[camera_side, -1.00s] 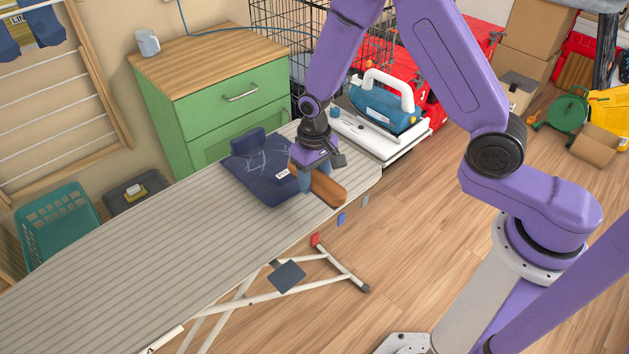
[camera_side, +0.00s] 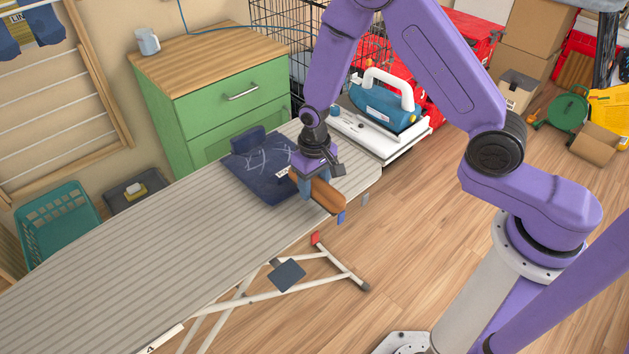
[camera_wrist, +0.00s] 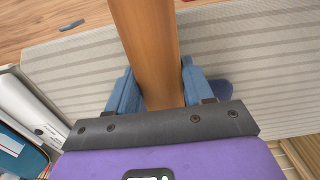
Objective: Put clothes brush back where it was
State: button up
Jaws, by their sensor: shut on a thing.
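The clothes brush (camera_side: 329,198) is a brown wooden bar near the right end of the ironing board. My gripper (camera_side: 305,188) is shut on it, with the far end pointing to the lower right, towards the board's front edge. In the wrist view the brush (camera_wrist: 146,45) runs up and away from between the blue fingers of my gripper (camera_wrist: 157,88). Its bristles are hidden. I cannot tell whether it touches the board or hangs just above it.
The striped ironing board (camera_side: 150,255) is bare to the left. A folded dark blue garment (camera_side: 262,170) lies just left of my gripper. A blue iron (camera_side: 382,108) stands on a white rest behind. A green cabinet (camera_side: 225,105) stands beyond the board.

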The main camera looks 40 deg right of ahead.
aim_at(314, 181)
jog(key=o, duration=0.9)
jog(key=shift+o, duration=0.2)
notch_tip(314, 181, up, 12)
jog(key=s+d+r+n, duration=0.2)
jog(key=s+r+n, duration=0.1)
jog(key=s, duration=0.6)
jog(key=s+d+r+n, duration=0.2)
jog(key=s+n, duration=0.3)
jog(key=s, duration=0.4)
jog(key=s+d+r+n, duration=0.3)
jog(key=s+r+n, duration=0.1)
jog(key=s, duration=0.5)
jog(key=shift+s+n, duration=0.15)
jog(key=shift+n, duration=0.15)
